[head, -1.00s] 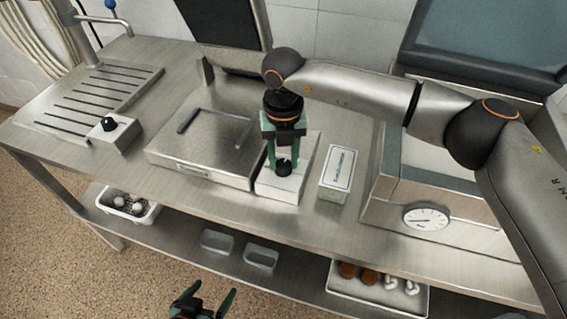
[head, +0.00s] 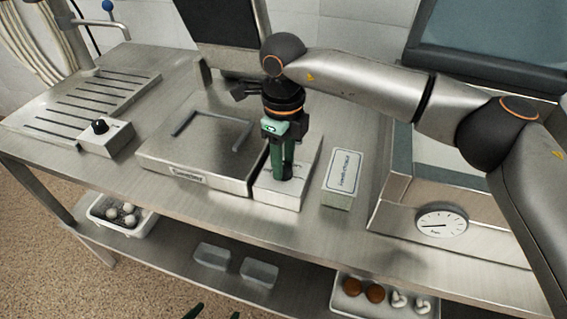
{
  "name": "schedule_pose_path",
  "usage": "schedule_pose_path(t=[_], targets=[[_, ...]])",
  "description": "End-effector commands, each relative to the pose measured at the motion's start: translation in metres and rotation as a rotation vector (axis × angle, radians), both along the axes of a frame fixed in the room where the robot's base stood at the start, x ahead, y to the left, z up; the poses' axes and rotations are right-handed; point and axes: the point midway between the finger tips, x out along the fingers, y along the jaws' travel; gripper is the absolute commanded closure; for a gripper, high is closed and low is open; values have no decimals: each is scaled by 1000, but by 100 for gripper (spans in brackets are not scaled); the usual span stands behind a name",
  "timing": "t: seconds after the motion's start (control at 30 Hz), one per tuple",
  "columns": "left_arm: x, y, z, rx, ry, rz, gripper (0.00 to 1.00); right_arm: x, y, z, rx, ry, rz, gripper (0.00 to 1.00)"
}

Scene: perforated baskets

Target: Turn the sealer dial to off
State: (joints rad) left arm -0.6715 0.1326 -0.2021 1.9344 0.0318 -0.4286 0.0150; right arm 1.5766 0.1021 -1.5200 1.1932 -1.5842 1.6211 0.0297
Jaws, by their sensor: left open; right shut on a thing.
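The sealer (head: 225,165) is a low steel unit with a grey bar frame on top and a dark raised lid behind it. A pale control box (head: 290,196) stands against its right side. My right gripper (head: 282,174) points down onto the top of this box, shut on the dial. Its green fingers line up one behind the other and hide the dial, so its pointer and markings cannot be read. My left gripper (head: 215,313) is open and empty at the bottom edge, low in front of the table; only its fingertips show.
A labelled white box (head: 342,178) stands close right of the control box. A steel unit with a round gauge (head: 441,224) is further right. Another box with a black knob (head: 100,127) is at left. Trays and a white basket (head: 93,210) sit on the lower shelf.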

Motion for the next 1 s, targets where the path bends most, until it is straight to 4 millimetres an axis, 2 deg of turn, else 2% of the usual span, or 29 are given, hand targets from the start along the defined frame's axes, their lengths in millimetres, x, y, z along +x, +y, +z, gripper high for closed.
schedule_pose_path(t=[0.6,1.0], targets=[[10,-7,-3,-8,-14,-14,0,0,1,1,2,-3,558,100],[10,-8,-5,-9,-11,-18,0,0,1,1,2,-3,762,100]])
